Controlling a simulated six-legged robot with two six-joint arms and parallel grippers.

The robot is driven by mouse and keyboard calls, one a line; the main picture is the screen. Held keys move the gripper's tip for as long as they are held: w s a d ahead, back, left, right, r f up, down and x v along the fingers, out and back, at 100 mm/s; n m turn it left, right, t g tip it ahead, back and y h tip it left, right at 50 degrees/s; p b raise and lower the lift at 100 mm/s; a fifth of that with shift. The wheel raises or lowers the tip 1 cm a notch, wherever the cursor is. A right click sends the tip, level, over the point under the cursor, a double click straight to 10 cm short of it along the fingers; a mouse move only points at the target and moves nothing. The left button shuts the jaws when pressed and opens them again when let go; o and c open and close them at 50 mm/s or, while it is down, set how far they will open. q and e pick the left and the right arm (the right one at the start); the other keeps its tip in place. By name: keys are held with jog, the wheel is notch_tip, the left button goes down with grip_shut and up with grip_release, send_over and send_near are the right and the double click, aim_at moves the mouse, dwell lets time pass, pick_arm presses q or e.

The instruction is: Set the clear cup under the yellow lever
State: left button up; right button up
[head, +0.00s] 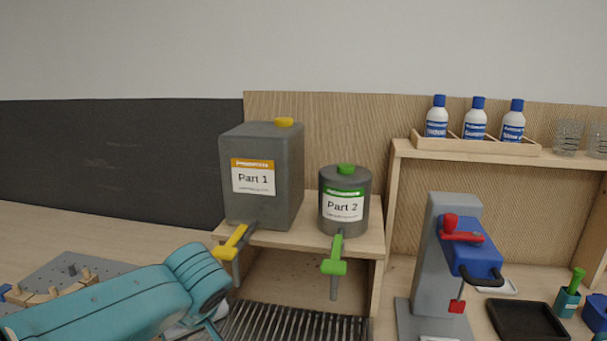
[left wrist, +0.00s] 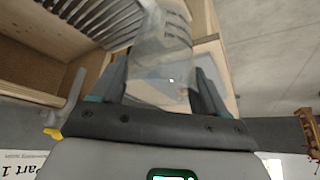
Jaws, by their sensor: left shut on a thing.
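The yellow lever (head: 232,243) is on the tap of the grey Part 1 canister (head: 285,170), which stands on a wooden stand (head: 300,238). My left arm comes in from the left in the head view and hides most of its gripper and the cup. In the left wrist view, my left gripper (left wrist: 162,85) is shut on the clear cup (left wrist: 165,55), with a finger on each side. The yellow lever (left wrist: 52,133) shows at the left edge there, apart from the cup. My right gripper is not in view.
A Part 2 canister (head: 344,188) with a green lever (head: 334,267) stands to the right of Part 1. A slatted drip grate (head: 290,325) lies below the taps; it also shows in the left wrist view (left wrist: 95,15). A grey and blue press (head: 470,250) stands further right.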

pick_arm(q)
jog(key=s+a+f+m+h, duration=0.1)
jog(key=s+a+f+m, duration=0.15)
jog(key=a+f, duration=0.5)
jog(key=s+d+f+m+t+h, duration=0.1)
jog(key=s+d+f+m+h, duration=0.1)
jog(key=d+f+m, duration=0.3)
notch_tip(320, 180, down, 5)
jog(key=shift+s+d+r+h, duration=0.15)
jog(key=shift+d+h, duration=0.15)
jog(key=shift+d, duration=0.9)
